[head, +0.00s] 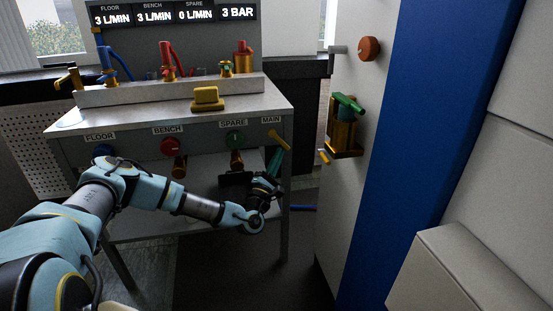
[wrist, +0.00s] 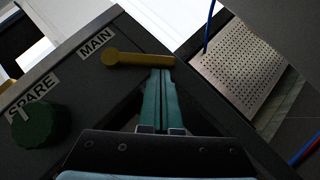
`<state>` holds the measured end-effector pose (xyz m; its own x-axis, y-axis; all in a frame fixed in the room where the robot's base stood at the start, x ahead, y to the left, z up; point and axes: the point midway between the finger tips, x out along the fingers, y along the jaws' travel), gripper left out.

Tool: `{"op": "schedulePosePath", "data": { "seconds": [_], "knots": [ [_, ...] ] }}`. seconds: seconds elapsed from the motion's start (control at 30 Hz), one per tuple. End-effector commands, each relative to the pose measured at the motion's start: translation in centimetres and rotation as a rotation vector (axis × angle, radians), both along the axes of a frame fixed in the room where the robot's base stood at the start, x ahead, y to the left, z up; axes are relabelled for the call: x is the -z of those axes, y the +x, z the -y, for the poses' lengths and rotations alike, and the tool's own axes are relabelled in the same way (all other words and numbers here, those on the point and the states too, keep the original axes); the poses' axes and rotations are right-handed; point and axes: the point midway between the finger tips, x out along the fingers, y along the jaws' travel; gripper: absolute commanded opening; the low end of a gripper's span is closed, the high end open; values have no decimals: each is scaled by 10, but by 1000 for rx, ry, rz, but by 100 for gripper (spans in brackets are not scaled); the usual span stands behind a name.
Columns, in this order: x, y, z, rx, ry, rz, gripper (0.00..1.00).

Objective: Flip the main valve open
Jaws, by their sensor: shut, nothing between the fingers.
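The main valve is a yellow lever (head: 278,139) on the front panel of the bench, under the MAIN label (head: 271,120) at the right end. In the head view it slants down to the right from its pivot. In the wrist view the lever (wrist: 140,59) has its round pivot at the left and its free end at the right. My gripper (head: 276,153) is just below the lever. Its teal fingers (wrist: 161,72) are shut and empty, with their tips at the lever's edge near the free end. I cannot tell whether they touch it.
The SPARE knob (head: 235,139) is green, the BENCH knob (head: 171,146) red, the FLOOR knob (head: 102,151) blue. The display (head: 175,14) reads 3, 3 and 0 L/MIN and 3 BAR. A white panel (head: 345,190) with a bracket stands right of the bench.

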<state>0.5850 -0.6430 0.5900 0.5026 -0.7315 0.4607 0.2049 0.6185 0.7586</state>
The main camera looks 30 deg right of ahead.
Motion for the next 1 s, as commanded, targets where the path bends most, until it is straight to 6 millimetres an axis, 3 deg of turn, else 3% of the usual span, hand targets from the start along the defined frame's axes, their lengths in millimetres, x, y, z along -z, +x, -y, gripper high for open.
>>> {"op": "schedulePosePath", "data": {
  "seconds": [0.53, 1.0],
  "knots": [
    [1, -3, 9, 0, -119, -40, 0],
    [2, -3, 9, 0, -124, -41, 0]
  ]
}}
